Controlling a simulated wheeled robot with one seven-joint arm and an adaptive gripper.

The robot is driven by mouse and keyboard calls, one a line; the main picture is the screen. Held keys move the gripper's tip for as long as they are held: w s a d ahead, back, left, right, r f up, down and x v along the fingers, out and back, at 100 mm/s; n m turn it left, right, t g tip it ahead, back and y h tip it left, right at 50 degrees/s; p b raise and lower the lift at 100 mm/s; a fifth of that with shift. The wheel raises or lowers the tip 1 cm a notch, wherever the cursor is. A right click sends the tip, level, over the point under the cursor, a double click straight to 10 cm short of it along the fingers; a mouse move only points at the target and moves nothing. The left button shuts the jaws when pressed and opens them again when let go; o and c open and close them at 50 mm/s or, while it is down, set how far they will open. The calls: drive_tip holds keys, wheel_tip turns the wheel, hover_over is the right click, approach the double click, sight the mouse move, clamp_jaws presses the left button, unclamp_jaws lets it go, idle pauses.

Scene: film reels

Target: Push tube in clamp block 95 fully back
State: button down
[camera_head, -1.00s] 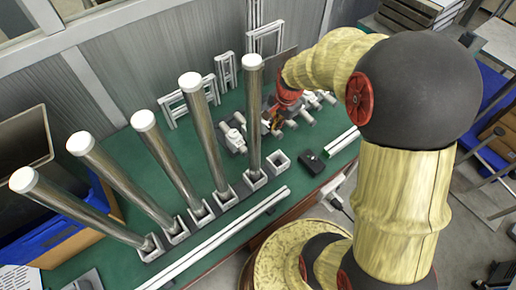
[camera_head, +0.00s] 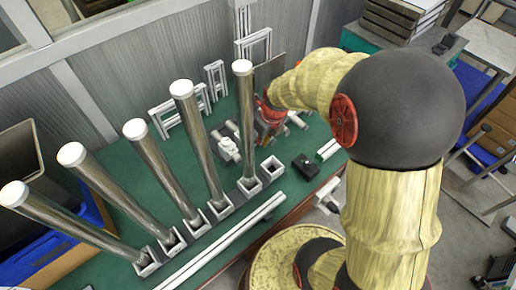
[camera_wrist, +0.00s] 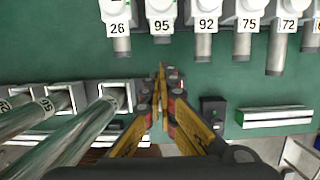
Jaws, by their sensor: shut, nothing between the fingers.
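Clamp block 95 (camera_wrist: 161,14) is a white block at the top of the wrist view. Its short grey tube (camera_wrist: 162,40) sticks out toward me, less far than the tubes of blocks 92 and 72. My gripper (camera_wrist: 161,68) is shut and empty, its fingertips in line with this tube and seemingly a small gap short of its end. In the head view my gripper (camera_head: 268,114) is at the clamp blocks, partly hidden by my arm; the number 95 cannot be read there.
Block 26 (camera_wrist: 117,14) stands left of 95 and block 92 (camera_wrist: 206,14) right, each with a protruding tube. Tall capped tubes (camera_head: 198,140) stand in square sockets on the left. A black box (camera_wrist: 213,111) and a light bar (camera_wrist: 273,116) lie on the green bench.

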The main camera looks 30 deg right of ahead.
drive_tip(key=b+x, duration=0.4)
drive_tip(key=x, duration=0.5)
drive_tip(key=shift+f, duration=0.4)
drive_tip(key=shift+w, duration=0.1)
drive_tip(key=shift+w+a+r+p, duration=0.15)
drive_tip(key=shift+w+a+p, duration=0.05)
drive_tip(key=shift+w+p, duration=0.95)
drive_tip(key=shift+w+a, duration=0.1)
drive_tip(key=shift+w, duration=0.5)
